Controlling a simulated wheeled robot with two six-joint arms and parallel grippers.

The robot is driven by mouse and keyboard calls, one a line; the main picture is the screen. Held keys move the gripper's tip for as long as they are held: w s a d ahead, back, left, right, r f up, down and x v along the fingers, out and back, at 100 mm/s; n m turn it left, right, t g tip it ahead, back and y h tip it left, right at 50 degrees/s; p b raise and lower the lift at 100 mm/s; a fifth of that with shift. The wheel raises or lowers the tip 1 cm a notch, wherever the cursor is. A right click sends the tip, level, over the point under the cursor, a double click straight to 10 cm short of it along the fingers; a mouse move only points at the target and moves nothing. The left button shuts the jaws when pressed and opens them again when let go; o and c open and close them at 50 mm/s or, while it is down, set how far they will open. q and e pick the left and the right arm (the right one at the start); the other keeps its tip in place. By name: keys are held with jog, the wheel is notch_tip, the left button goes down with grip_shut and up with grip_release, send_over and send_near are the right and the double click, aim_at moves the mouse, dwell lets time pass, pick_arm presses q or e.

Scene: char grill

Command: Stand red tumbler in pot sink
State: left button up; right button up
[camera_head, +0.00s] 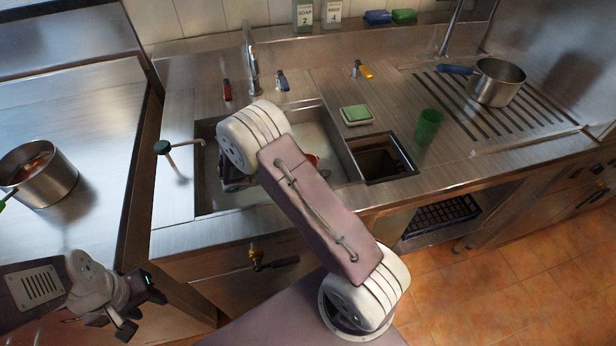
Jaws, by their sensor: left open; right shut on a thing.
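A small red rounded piece (312,159) shows past the right edge of my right arm, over the pot sink (335,140). It may be part of the red tumbler; the arm hides the rest. My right gripper (238,181) is low over the left part of the sink, mostly hidden behind its own wrist and arm. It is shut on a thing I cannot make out. Whether that thing touches the sink floor cannot be seen. My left gripper (141,311) is open and empty at the lower left, in front of the counter.
A green tumbler (428,126) stands right of a small square basin (381,167). A green sponge (357,113) lies on a dish behind it. A pot (496,82) sits on the ribbed drainer. Another pot (48,178) is at left.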

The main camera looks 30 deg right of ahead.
notch_tip(320, 180, down, 4)
jog(key=shift+s+r+b, duration=0.1)
jog(key=shift+r+b, duration=0.1)
jog(key=shift+b, duration=0.2)
jog(key=shift+f, duration=0.1)
jog(key=shift+f, duration=0.1)
jog(key=o, duration=1.4)
